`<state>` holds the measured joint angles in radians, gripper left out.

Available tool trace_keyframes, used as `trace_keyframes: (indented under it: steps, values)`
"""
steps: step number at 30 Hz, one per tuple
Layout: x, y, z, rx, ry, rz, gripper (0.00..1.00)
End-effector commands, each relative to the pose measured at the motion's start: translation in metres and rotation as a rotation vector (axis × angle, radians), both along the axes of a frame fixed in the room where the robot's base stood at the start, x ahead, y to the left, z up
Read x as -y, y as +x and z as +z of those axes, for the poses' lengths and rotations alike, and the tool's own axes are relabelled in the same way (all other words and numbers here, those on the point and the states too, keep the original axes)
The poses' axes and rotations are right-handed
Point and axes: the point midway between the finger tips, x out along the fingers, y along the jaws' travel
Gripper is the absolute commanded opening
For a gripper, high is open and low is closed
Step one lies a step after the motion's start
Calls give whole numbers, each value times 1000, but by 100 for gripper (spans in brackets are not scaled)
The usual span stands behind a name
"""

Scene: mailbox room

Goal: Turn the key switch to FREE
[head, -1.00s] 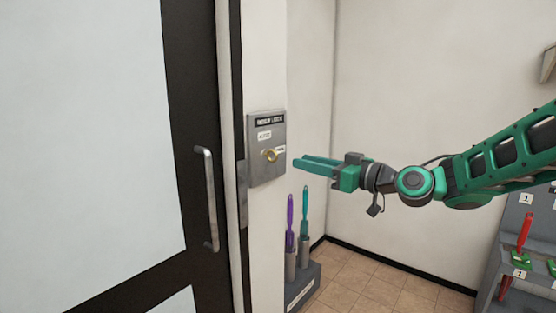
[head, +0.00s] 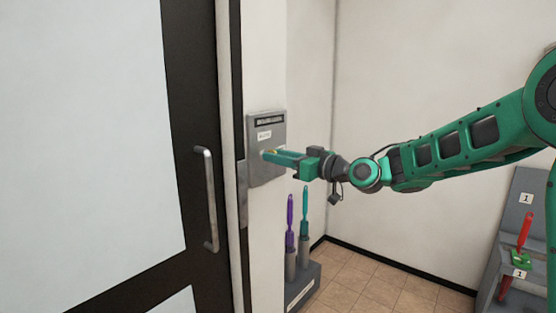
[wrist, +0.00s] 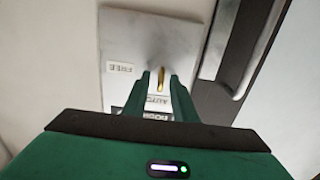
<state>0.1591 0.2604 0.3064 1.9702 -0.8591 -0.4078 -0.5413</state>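The grey key switch panel (head: 280,130) is on the wall beside the door and also shows upside down in the wrist view (wrist: 180,40). Its brass key (wrist: 160,80) stands upright in the wrist view, in line with the AUTO label (wrist: 157,101). The FREE label (wrist: 120,68) lies to the left of the key in that view. In the head view my fingers hide most of the key. My gripper (head: 266,155) is at the panel with its two fingers (wrist: 160,76) on either side of the key. A gap shows between the key and each finger.
The door (head: 190,90) with its vertical handle (head: 210,200) is just left of the panel. Below my gripper a grey stand (head: 303,283) holds a purple tool (head: 290,220) and a teal tool (head: 305,215). A rack (head: 520,210) with a red item is at right.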

Motion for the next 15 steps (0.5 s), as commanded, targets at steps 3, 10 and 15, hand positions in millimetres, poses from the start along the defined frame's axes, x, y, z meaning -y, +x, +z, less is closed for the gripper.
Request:
trace_keyframes:
  steps: [3,10,15]
  values:
    - [0,0,0,0,0,0,11]
    - [1,0,0,0,0,-1,0]
    - [1,1,0,-13,10,-2,0]
